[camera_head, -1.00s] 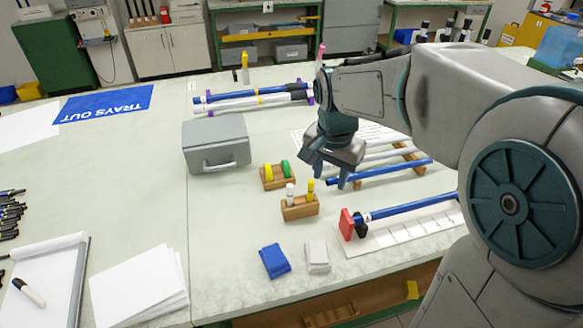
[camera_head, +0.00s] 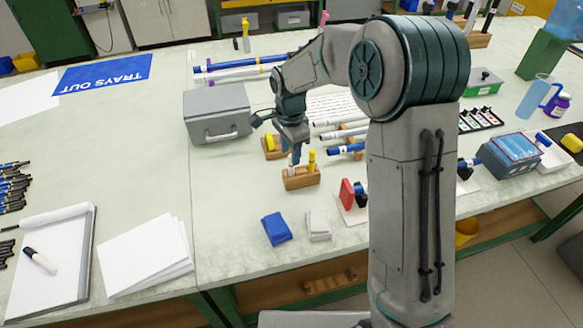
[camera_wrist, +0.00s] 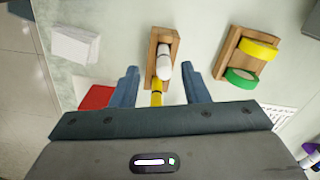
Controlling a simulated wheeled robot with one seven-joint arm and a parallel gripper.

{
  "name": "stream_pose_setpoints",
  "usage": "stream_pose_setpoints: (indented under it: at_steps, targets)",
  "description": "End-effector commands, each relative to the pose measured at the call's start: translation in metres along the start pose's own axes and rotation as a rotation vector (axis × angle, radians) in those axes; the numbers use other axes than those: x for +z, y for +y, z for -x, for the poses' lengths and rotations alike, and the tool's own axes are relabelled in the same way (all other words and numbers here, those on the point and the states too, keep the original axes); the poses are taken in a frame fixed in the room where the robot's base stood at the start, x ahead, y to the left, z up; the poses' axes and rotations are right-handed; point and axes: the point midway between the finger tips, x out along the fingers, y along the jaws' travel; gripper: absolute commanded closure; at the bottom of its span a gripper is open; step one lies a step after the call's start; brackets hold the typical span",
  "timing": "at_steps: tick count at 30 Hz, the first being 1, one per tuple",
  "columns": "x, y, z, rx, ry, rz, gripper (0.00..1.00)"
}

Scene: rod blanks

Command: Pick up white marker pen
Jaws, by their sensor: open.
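A white marker pen (camera_wrist: 163,62) stands in a small wooden block (camera_wrist: 152,72) beside a yellow marker (camera_wrist: 157,93). In the head view the block (camera_head: 301,180) sits on the table, with the yellow marker (camera_head: 312,160) upright in it; the white marker (camera_head: 291,170) is partly hidden by my gripper. My gripper (camera_head: 296,154) is just above the block, pointing down. In the wrist view my gripper (camera_wrist: 160,72) is open, one finger on each side of the block's markers, apart from them.
A second wooden block (camera_wrist: 231,52) with yellow and green tape rolls is close by. A red stop (camera_head: 347,194), a blue pad (camera_head: 277,229) and a white pad (camera_head: 318,225) are near. A grey box (camera_head: 217,114) stands behind left. A black-capped pen (camera_head: 39,261) lies on a notepad.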

Motion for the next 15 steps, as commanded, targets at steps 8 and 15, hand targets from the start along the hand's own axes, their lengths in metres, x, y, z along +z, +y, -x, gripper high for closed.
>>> stream_pose_setpoints:
  at_steps: [8, 15]
  targets:
    - [-0.002, -0.001, -0.020, 0.001, -0.001, 0.000, 0.59]
    - [-0.005, -0.004, -0.053, 0.002, -0.001, 0.001, 0.59]
